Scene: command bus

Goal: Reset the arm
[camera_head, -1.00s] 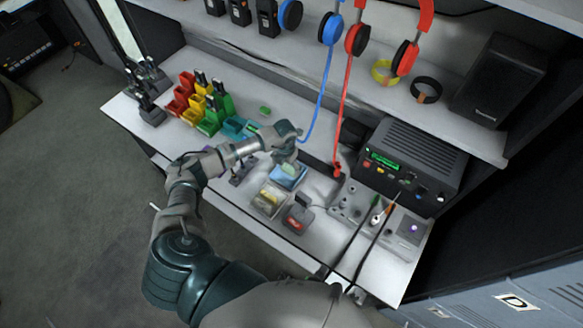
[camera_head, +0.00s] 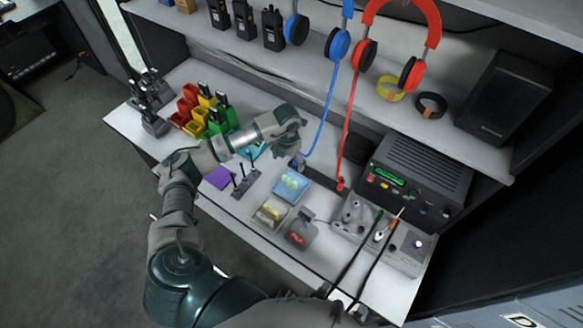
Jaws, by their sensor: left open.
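My left arm reaches in from the bottom over the desk. My left gripper (camera_head: 297,155) is open over the back middle of the desk, near the foot of the shelf, with nothing seen in it. It is above and behind a blue-lidded box (camera_head: 291,186) and apart from it. The gripper fingers are small and partly hidden by the wrist. My right gripper is not in view.
The desk (camera_head: 320,265) holds colored bins (camera_head: 200,115), a purple piece (camera_head: 219,178), a clear box with yellow contents (camera_head: 270,214), a red-switch device (camera_head: 300,232) and a radio unit (camera_head: 415,180). Red headphones (camera_head: 402,40) hang above; red and blue cords drop to the desk.

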